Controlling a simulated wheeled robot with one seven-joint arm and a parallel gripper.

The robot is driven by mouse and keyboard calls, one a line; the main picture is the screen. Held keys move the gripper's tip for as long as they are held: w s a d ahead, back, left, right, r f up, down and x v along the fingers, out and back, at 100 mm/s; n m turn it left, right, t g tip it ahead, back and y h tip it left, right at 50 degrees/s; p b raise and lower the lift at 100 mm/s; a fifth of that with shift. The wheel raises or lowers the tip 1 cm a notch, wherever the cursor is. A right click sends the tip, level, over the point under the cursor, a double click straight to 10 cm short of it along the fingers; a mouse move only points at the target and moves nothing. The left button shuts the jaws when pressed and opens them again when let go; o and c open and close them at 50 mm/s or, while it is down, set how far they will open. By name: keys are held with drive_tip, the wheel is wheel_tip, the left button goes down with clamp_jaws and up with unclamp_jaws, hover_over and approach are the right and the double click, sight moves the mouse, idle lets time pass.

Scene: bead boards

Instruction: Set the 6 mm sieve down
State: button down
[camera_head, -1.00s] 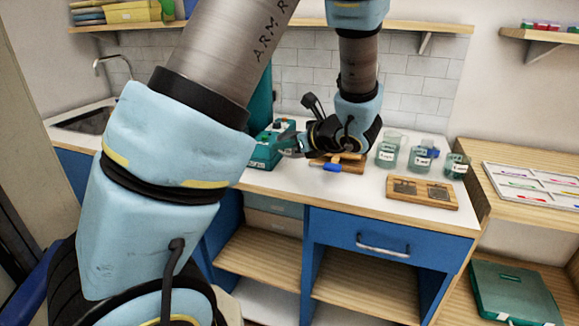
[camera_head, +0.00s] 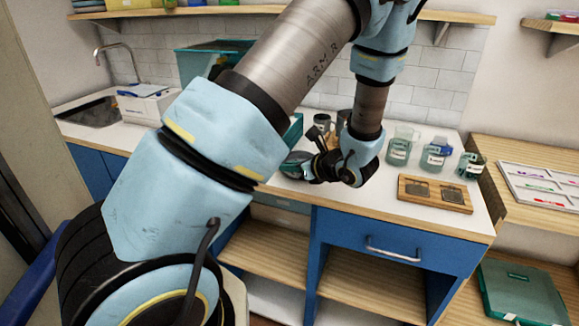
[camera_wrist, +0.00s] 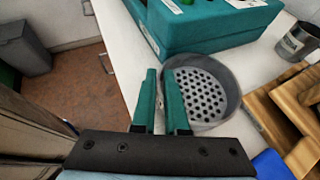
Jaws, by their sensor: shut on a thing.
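The 6 mm sieve (camera_wrist: 205,92) is a round grey pan with a perforated floor. In the wrist view it sits just right of my fingers, by the teal box. My gripper (camera_wrist: 160,74) has its teal fingers on either side of the sieve's near-left wall, shut on it. In the head view the sieve (camera_head: 296,166) shows as a dark round dish at the left end of my gripper (camera_head: 308,168), low over the white counter. I cannot tell whether its base touches the counter. No size label on it is readable.
A teal box (camera_wrist: 205,28) stands close behind the sieve. A metal cup (camera_wrist: 297,42) and wooden pieces (camera_wrist: 290,110) lie to the right. Labelled jugs (camera_head: 400,148) and a wooden tray (camera_head: 435,193) stand further right. The counter edge is near on the left.

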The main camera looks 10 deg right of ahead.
drive_tip(key=shift+f, duration=0.3)
drive_tip(key=shift+f, duration=0.15)
drive_tip(key=c, duration=0.9)
unclamp_jaws()
drive_tip(key=shift+r, duration=0.2)
